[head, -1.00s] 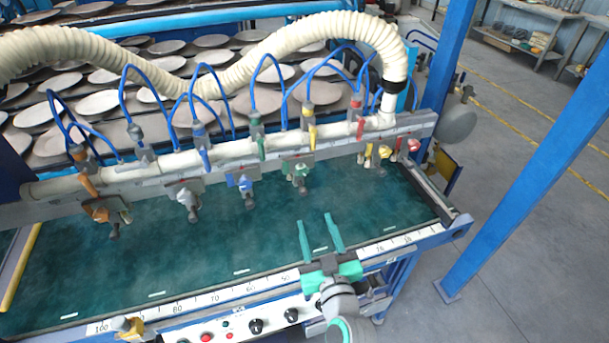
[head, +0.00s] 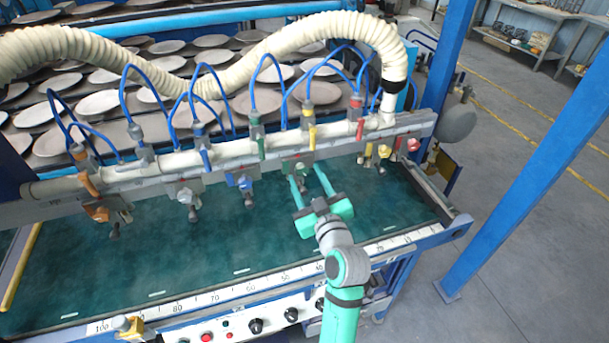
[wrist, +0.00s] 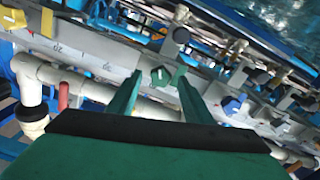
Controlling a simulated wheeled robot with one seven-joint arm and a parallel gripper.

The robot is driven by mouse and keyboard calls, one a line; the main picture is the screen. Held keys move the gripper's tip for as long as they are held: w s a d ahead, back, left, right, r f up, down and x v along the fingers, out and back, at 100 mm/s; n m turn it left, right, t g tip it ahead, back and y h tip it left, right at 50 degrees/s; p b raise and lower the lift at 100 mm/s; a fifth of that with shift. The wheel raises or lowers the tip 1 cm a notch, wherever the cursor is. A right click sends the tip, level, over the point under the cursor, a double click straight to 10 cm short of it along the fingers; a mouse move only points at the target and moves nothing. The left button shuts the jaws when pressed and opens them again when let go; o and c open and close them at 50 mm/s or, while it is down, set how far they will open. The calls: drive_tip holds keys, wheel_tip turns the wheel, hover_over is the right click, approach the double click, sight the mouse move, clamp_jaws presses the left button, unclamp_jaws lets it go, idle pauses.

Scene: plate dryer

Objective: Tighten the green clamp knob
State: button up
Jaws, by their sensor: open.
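The green clamp (head: 297,164) hangs from the grey rail in the head view, partly hidden by my gripper. In the wrist view the clamp's green body (wrist: 178,76) and its pale grey knob (wrist: 160,76) show in the gap between my fingertips. My gripper (head: 306,174) has teal fingers, which are open and reach up towards the clamp, one on each side of the knob as seen from the wrist (wrist: 158,80). No finger visibly grips the knob. I cannot tell how near the fingertips are in depth.
A blue clamp (head: 242,182) hangs to the left and a yellow clamp (head: 381,152) and red clamp (head: 410,146) to the right. The rail (head: 150,172) and blue hoses run above. The green table surface (head: 200,240) below is clear.

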drive_tip(key=shift+x, duration=0.85)
drive_tip(key=shift+a, duration=0.1)
drive_tip(key=c, duration=1.1)
drive_tip(key=shift+o, duration=0.2)
